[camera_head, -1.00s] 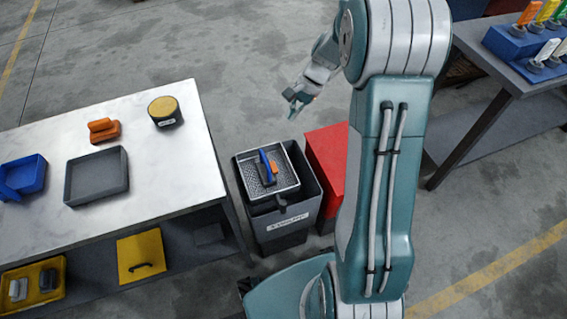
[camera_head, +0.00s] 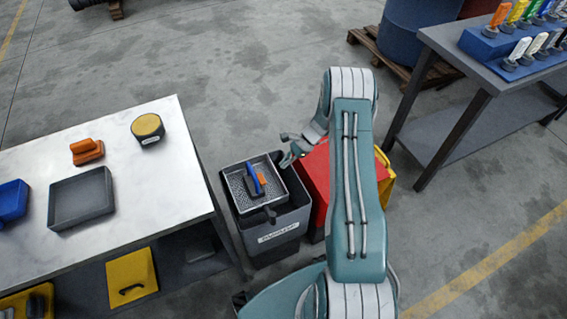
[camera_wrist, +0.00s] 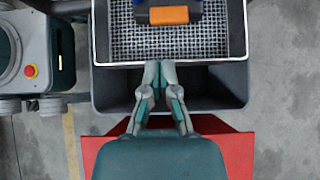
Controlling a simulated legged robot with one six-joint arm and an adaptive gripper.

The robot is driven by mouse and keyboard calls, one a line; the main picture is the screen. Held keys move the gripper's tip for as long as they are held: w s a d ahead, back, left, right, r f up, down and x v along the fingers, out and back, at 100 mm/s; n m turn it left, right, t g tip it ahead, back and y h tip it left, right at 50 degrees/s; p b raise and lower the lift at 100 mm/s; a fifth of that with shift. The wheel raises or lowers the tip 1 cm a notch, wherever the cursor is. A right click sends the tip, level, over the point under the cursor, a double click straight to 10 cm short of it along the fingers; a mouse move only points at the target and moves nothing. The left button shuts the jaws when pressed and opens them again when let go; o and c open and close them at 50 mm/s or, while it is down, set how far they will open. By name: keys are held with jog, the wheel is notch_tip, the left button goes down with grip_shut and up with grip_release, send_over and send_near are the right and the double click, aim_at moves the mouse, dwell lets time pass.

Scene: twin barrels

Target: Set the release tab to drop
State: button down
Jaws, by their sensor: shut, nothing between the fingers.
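A grey bin (camera_head: 280,237) with a pale label stands on the floor beside the white table. A mesh-bottomed tray (camera_head: 236,187) sits across its top; its pale rim also shows in the wrist view (camera_wrist: 240,35). A small dark tab (camera_head: 270,213) sticks out at the tray's near edge; it may be the release tab, and its setting cannot be read. A blue and orange tool (camera_head: 253,180) lies in the tray. My gripper (camera_wrist: 158,75) is shut and empty, over the bin's opening beside the tray rim. In the head view my gripper (camera_head: 287,152) is at the tray's far right corner.
A red bin (camera_head: 314,178) stands right of the grey one, with a yellow one (camera_head: 385,172) behind my arm. The white table (camera_head: 170,205) holds an orange block (camera_head: 87,151), a yellow-topped tin (camera_head: 147,128) and a grey tray (camera_head: 82,198). Another bench (camera_head: 455,55) stands at right.

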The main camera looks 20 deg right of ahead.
aim_at(249, 188)
jog(key=x, duration=0.7)
jog(key=shift+a, duration=0.1)
jog(key=a, duration=0.6)
jog(key=shift+a, duration=0.2)
jog(key=shift+d, duration=0.1)
